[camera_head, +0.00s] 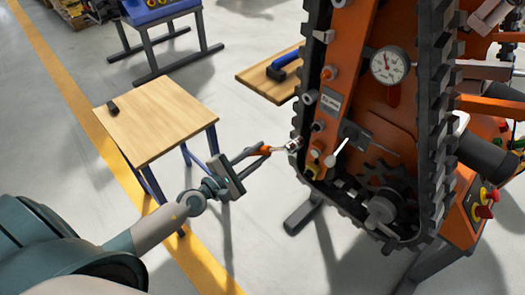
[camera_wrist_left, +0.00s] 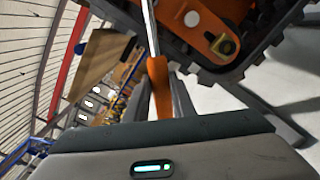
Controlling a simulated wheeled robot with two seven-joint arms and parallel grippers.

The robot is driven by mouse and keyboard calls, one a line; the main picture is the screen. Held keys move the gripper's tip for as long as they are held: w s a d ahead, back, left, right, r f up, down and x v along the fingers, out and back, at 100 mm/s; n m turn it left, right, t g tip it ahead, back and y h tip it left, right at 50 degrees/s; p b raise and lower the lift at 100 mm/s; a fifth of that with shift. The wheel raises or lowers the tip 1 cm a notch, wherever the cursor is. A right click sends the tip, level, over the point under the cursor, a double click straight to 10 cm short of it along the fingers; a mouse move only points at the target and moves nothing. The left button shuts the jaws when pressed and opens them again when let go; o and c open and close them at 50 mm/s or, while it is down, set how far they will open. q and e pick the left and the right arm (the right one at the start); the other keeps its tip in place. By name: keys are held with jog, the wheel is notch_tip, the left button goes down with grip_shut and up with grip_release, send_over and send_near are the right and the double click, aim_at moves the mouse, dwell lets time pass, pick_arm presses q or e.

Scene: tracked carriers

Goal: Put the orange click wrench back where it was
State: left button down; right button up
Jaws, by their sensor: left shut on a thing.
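The orange click wrench has an orange handle and a bright metal shaft. My left gripper (camera_head: 256,157) is shut on its handle (camera_head: 264,150), in front of the tracked carrier (camera_head: 318,195). The wrench head points right and reaches the lower left edge of the carrier's track; I cannot tell whether it touches. In the left wrist view the handle (camera_wrist_left: 159,88) sits between the fingers, and the shaft runs up out of the picture. My right gripper is not in view.
A small wooden-topped table (camera_head: 155,120) with blue legs stands left, bare except for a small black object (camera_head: 112,107). A blue-topped bench (camera_head: 160,12) stands at the back. Open floor lies between them.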

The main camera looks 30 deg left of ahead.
pick_arm(q)
jog(key=shift+s+a, duration=0.25)
jog(key=shift+s, duration=0.35)
jog(key=shift+r, duration=0.1)
